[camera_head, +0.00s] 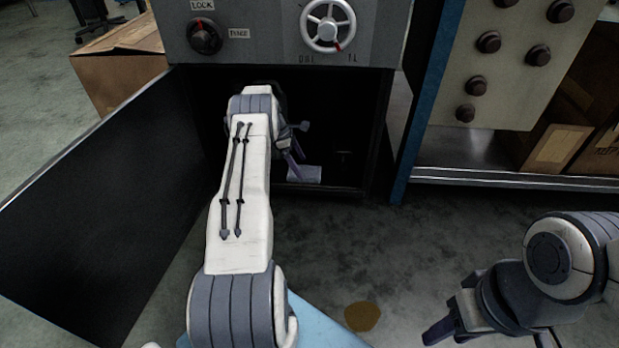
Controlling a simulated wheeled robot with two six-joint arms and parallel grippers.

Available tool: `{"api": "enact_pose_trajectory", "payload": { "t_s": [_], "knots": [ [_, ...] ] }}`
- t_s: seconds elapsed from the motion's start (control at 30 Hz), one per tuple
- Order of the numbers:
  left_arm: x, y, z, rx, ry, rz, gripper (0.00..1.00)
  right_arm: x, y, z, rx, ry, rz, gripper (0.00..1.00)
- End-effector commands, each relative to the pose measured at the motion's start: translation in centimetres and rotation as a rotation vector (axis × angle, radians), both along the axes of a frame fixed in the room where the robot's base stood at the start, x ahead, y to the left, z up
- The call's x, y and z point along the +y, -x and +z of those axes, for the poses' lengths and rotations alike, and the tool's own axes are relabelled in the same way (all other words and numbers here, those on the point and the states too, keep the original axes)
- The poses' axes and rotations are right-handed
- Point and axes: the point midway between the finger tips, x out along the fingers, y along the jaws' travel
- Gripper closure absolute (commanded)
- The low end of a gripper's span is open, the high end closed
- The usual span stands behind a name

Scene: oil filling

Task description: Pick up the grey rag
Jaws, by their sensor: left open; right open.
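The grey rag (304,174) lies on the floor of the open dark cabinet (362,185), near its front edge. My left arm reaches into the cabinet, and my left gripper (294,166) is open just above the rag's left part. I cannot tell whether its fingers touch the rag. My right gripper (437,337) is open and empty at the bottom right, low over the floor and away from the cabinet. The inside of the cabinet is dark, and my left arm hides part of it.
The cabinet door (100,215) stands swung open on the left. A round knob (205,36) and a handwheel (328,25) sit above the opening. A blue-edged shelf unit with boxes (558,146) stands right. A brown stain (362,316) marks the floor. A cardboard box (118,75) stands behind the door.

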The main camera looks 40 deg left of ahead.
Motion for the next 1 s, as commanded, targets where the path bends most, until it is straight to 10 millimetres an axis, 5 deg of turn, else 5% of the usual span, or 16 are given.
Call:
{"api": "enact_pose_trajectory", "payload": {
  "t_s": [0.13,0.4,0.6,1.0],
  "knots": [
    [0.1,0.4,-2.6,-0.001,0.0,0.011,0.0,0.0,0.0,-2.1,0.0,0.0,0.0,0.55],
    [0.2,0.4,-2.8,0.0,0.0,0.014,0.0,0.0,0.0,-2.1,0.0,0.0,0.0,0.55],
    [0.1,0.4,-2.8,0.0,0.0,0.014,0.7,0.0,0.0,-2.0,0.0,0.0,0.0,0.55],
    [0.1,0.4,-2.1,-0.001,0.0,0.013,0.7,0.0,0.0,-1.4,0.0,0.0,0.0,0.55]
  ]
}}
